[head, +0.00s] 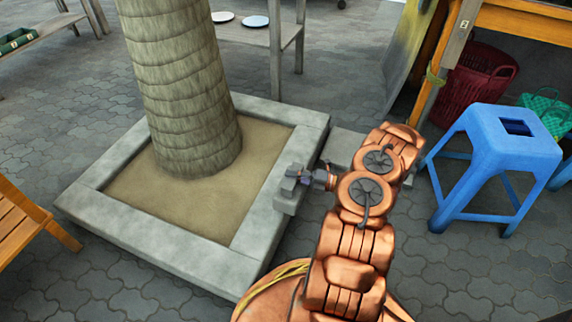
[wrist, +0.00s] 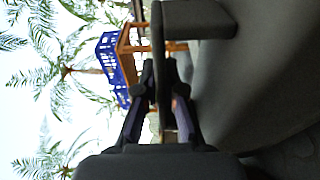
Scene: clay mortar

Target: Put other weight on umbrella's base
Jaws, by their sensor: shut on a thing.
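The weight is small and partly hidden by the gripper in the head view. In the wrist view, my gripper (wrist: 158,95) closes on a thin dark grey edge of the weight (wrist: 158,45). I cannot tell whether the weight touches the rim or hangs above it. A grey slab (head: 347,145) lies behind my arm, partly hidden; I cannot tell whether it is the umbrella's base. No umbrella pole or canopy is clearly visible.
The planter rim (head: 190,255) surrounds sand and a thick palm trunk (head: 185,85). A blue stool (head: 495,165) stands on the right, near a red basket (head: 480,85) and a wooden table. A wooden bench (head: 25,225) is at left. Paving in front is clear.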

